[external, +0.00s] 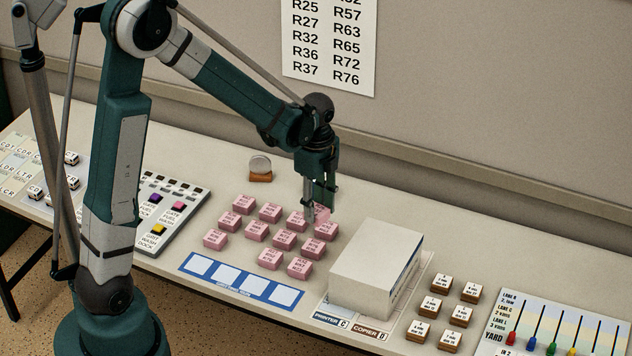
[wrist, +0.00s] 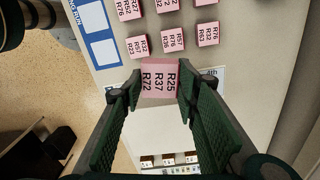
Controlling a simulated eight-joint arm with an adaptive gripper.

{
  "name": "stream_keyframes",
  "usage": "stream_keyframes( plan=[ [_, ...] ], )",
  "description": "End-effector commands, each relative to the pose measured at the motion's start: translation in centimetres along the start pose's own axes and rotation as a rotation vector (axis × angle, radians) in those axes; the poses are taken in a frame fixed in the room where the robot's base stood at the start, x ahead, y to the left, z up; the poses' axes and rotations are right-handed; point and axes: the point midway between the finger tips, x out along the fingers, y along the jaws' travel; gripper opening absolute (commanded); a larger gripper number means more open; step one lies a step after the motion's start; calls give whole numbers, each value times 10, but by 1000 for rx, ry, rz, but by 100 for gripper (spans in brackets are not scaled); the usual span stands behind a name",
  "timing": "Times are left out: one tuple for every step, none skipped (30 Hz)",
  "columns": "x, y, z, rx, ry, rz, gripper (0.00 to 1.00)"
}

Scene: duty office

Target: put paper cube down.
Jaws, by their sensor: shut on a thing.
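My gripper (external: 318,206) is shut on a pink paper cube (wrist: 159,80) printed R72, R37, R25. In the wrist view the cube sits between the two fingertips. In the external view the fingers partly hide this cube (external: 323,212), at the back right of a group of similar pink cubes (external: 270,212). I cannot tell whether its underside touches the desk. The other pink cubes also show in the wrist view (wrist: 172,40), apart from the held one.
A large white box (external: 372,262) stands close to the right of my gripper. A blue strip with white squares (external: 242,280) lies in front of the pink cubes. Several wooden blocks (external: 441,284) and a slider board (external: 560,330) are at right. A button panel (external: 168,208) is at left.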

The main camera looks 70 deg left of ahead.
Motion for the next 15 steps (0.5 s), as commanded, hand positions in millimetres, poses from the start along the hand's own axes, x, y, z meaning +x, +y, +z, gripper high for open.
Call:
stream_keyframes(
  plan=[
    [-6, -3, -13, 14, 0, 0, 19],
    [-8, -4, -21, 20, 0, 0, 19],
    [-11, -6, -30, 29, 0, 0, 19],
    [-13, -8, -37, 36, 0, 0, 19],
    [-15, -9, -45, 43, 0, 0, 19],
    [-18, -11, -54, 52, 0, 0, 19],
    [-20, -12, -62, 58, 0, 0, 19],
    [-22, -13, -69, 64, 0, 0, 19],
    [-24, -14, -79, 73, 0, 0, 19],
    [-27, -15, -87, 80, 0, 0, 19],
    [-29, -16, -94, 86, 0, 0, 19],
    [-31, -16, -104, 96, 0, 0, 19],
    [-33, -17, -112, 102, 0, 0, 19],
    [-35, -18, -119, 109, 0, 0, 19],
    [-38, -18, -130, 118, 0, 0, 19]
  ],
)
